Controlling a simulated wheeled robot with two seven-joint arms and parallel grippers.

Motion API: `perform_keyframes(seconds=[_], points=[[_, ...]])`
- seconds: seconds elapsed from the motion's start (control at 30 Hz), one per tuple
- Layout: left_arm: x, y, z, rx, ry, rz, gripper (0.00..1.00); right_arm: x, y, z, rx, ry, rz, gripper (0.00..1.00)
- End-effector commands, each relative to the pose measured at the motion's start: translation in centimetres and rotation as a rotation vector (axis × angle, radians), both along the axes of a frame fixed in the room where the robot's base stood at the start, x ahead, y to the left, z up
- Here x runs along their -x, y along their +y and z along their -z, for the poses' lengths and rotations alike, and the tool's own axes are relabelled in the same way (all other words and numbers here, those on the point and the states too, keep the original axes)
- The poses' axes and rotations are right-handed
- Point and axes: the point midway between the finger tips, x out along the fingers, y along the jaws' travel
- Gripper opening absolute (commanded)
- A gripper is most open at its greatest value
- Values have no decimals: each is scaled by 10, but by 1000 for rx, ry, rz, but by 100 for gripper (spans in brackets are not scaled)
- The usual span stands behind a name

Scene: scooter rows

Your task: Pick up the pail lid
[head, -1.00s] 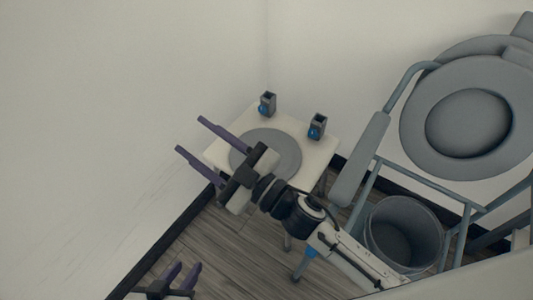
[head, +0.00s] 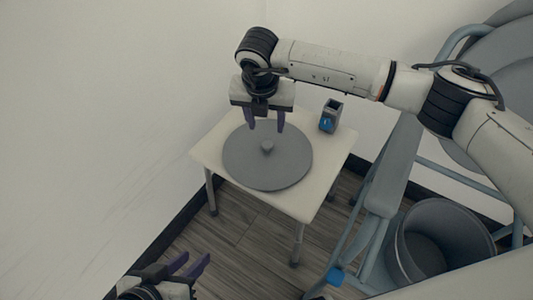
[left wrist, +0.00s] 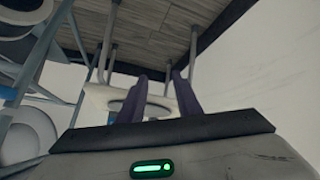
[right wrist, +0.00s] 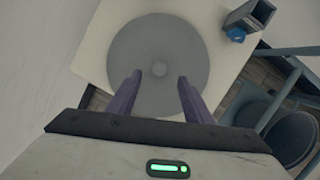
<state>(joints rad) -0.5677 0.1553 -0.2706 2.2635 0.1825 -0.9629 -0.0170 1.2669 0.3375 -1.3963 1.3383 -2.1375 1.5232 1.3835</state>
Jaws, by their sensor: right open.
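The pail lid (head: 245,165) is a flat grey disc with a small knob in its centre. It lies on a small white table and shows whole in the right wrist view (right wrist: 188,50). My right gripper (head: 266,127) is open and empty, fingers pointing down above the lid's far edge in the head view. In the right wrist view its fingertips (right wrist: 158,76) lie either side of the knob in the picture, with nothing between them. My left gripper (head: 197,256) is open and empty at the bottom left, apart from the table. Its fingers show in the left wrist view (left wrist: 162,75).
The white table (head: 318,180) stands near the wall corner. A dark box with a blue part (head: 330,116) sits at its back right. A commode chair with a blue-grey frame (head: 388,165) and a grey pail (head: 440,240) stand on the right.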

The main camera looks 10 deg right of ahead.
Motion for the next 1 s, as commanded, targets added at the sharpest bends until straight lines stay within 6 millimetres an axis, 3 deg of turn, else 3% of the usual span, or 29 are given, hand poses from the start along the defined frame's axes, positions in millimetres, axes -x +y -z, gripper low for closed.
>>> perform_keyframes(seconds=[0.2, 0.43, 0.7, 0.97, 1.0], points=[[-1, -5, 5, 1, 12, 27, 31, -6, -2, 35, -2, 4, -2, 46], [-2, -9, 3, 17, 6, 33, 31, -9, -3, 53, -5, 4, -5, 46], [-7, -19, -8, 78, -42, 32, 31, -13, -6, 92, -4, 4, -4, 46], [-8, -20, -14, 90, -50, 32, 31, -14, -6, 94, -6, 3, -6, 46], [-8, -20, -14, 90, -50, 32, 31, -14, -7, 94, -6, 3, -6, 41]])
